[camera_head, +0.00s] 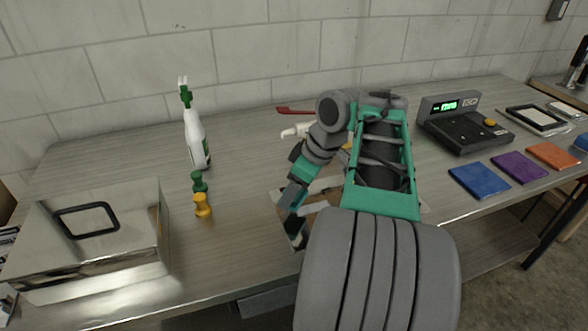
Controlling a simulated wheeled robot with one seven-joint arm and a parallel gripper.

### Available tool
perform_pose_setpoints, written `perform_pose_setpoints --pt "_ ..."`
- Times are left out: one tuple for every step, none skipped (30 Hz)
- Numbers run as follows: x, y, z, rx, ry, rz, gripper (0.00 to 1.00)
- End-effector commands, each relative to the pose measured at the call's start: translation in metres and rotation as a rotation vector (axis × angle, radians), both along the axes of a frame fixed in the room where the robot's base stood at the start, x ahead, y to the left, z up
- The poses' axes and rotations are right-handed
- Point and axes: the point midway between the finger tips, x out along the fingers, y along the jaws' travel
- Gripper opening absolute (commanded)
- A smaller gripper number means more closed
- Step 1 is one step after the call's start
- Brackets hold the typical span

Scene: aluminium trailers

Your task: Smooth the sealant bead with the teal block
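My gripper (297,238) points down in the middle of the bench, at the left end of my arm. Its dark fingers are small and partly in shadow, and I cannot tell whether they are open or shut. It is over or at the left part of a flat workpiece with pale strips and a brown area (322,186). My arm covers most of that workpiece. I cannot make out the sealant bead. I cannot pick out the teal block from the teal parts of my arm, nor tell whether it is in the fingers.
Left of my gripper are a green piece (199,182), an orange piece (203,206), a white spray bottle (196,142) and a shiny metal box (95,240). A red-handled tool (294,111) lies behind. A black scale (465,128) and blue cloth (479,180) are right.

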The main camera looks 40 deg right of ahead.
Motion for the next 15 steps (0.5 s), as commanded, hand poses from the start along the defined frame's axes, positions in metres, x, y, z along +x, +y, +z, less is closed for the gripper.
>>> perform_pose_setpoints --pt "0.000 0.001 0.009 0.000 0.000 0.002 0.25" --pt "0.001 0.001 0.012 -0.001 0.000 0.004 0.25" --pt "0.001 0.002 0.016 -0.001 0.000 0.005 0.25" --pt "0.001 0.002 0.019 0.000 0.000 0.006 0.25" --pt "0.001 0.003 0.021 -0.001 0.000 0.007 0.25" --pt "0.002 0.003 0.025 -0.001 -0.001 0.009 0.25" --pt "0.002 0.004 0.028 -0.001 -0.001 0.010 0.25" --pt "0.002 0.004 0.030 -0.001 -0.001 0.011 0.25" --pt "0.002 0.005 0.033 -0.001 0.000 0.013 0.25" --pt "0.002 0.005 0.035 -0.001 0.000 0.013 0.25" --pt "0.003 0.005 0.036 0.000 0.000 0.014 0.25" --pt "0.003 0.006 0.037 -0.001 0.000 0.015 0.25" --pt "0.003 0.006 0.038 -0.001 0.000 0.015 0.25" --pt "0.003 0.006 0.038 0.000 0.000 0.016 0.25" --pt "0.003 0.006 0.038 0.000 0.000 0.016 0.25"
